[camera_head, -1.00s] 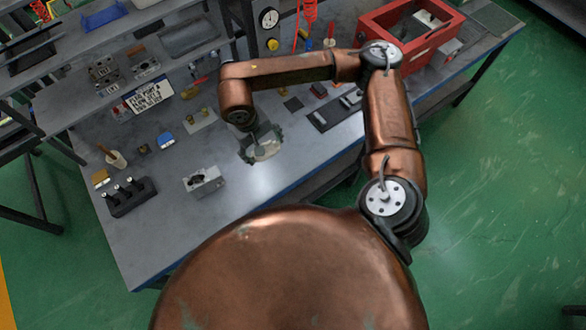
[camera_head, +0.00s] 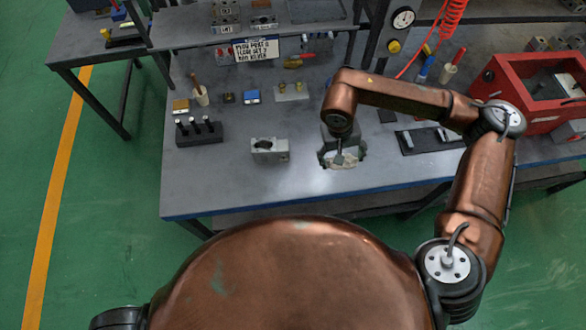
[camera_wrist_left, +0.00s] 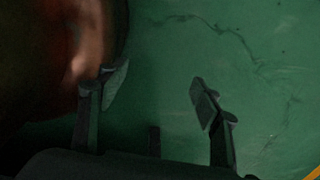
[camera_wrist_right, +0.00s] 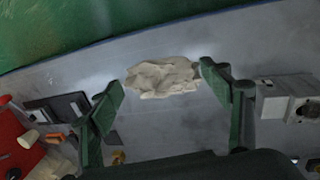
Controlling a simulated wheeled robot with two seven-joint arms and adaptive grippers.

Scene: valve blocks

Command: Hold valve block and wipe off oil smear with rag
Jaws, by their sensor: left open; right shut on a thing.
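The valve block (camera_head: 268,150), a grey block with a dark round opening, stands on the table left of my right gripper (camera_head: 342,156). In the right wrist view the block (camera_wrist_right: 292,102) is at the right, outside the fingers, apart from them. My right gripper (camera_wrist_right: 158,78) is shut on a crumpled off-white rag (camera_wrist_right: 162,77) held between its fingertips. The rag (camera_head: 338,162) shows only partly in the head view. I cannot make out an oil smear. My left gripper (camera_wrist_left: 160,95) is open and empty, above green floor, and out of the head view.
A black rack with several dark pegs (camera_head: 198,133) stands left of the block. Behind are a blue-topped box (camera_head: 252,96), a label sign (camera_head: 256,49) and a shelf. A red box (camera_head: 530,92) is at the right. The table front around the block is clear.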

